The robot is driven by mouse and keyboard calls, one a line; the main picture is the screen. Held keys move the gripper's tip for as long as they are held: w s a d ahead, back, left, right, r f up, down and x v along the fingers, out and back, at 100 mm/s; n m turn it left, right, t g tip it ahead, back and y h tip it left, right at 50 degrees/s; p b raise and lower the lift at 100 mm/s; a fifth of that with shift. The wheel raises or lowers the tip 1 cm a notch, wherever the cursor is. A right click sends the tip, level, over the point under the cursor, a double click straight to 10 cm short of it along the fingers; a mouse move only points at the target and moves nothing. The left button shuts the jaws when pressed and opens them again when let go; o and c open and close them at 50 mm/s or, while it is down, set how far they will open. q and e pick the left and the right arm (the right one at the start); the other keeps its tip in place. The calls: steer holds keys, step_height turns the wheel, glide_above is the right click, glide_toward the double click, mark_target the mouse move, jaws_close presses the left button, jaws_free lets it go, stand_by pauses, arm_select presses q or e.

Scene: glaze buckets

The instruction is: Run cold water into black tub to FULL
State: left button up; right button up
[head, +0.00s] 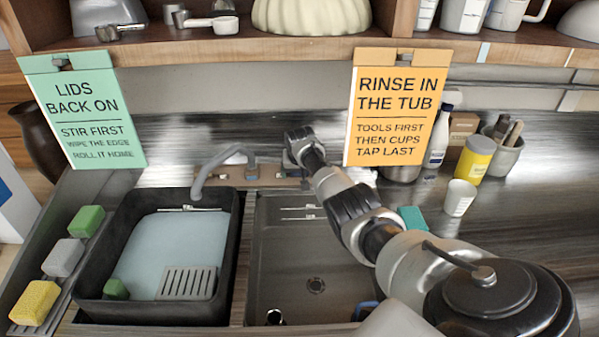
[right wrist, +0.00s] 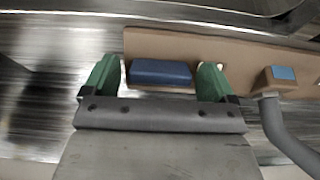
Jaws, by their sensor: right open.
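The black tub (head: 231,240) stands in the left basin and holds pale blue water (head: 170,245). A light mark shows on its back wall near the water's far edge; its wording is too small to read. The grey spout (head: 215,168) curves over the tub, with no stream visible; it also shows in the right wrist view (right wrist: 285,130). My right gripper (head: 298,142) is over the tan tap board (head: 262,174). In the right wrist view the gripper (right wrist: 160,78) is open, with a blue lever (right wrist: 160,73) between its green fingertips. Contact cannot be told. My left gripper is not in view.
A slotted grey plate (head: 188,283) and a green block (head: 115,289) are in the tub. The right basin (head: 290,262) looks mostly empty. Sponges (head: 63,257) line the left edge. A white cup (head: 459,197) and a teal block (head: 412,218) stand right. Sign cards hang behind.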

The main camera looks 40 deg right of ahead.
steer(key=c, duration=0.9)
steer(key=n+h, duration=0.1)
steer(key=n, duration=0.3)
steer(key=shift+a+n+g, duration=0.15)
steer(key=shift+n+g, duration=0.15)
steer(key=o, duration=0.9)
steer(key=shift+r+p, duration=0.15)
steer(key=shift+p, duration=0.15)
steer(key=shift+a+r, duration=0.1)
steer(key=shift+r, duration=0.2)
steer(key=v, duration=1)
steer(key=shift+p, duration=0.4)
steer(key=shift+a+f, duration=0.1)
steer(key=shift+f, duration=0.05)
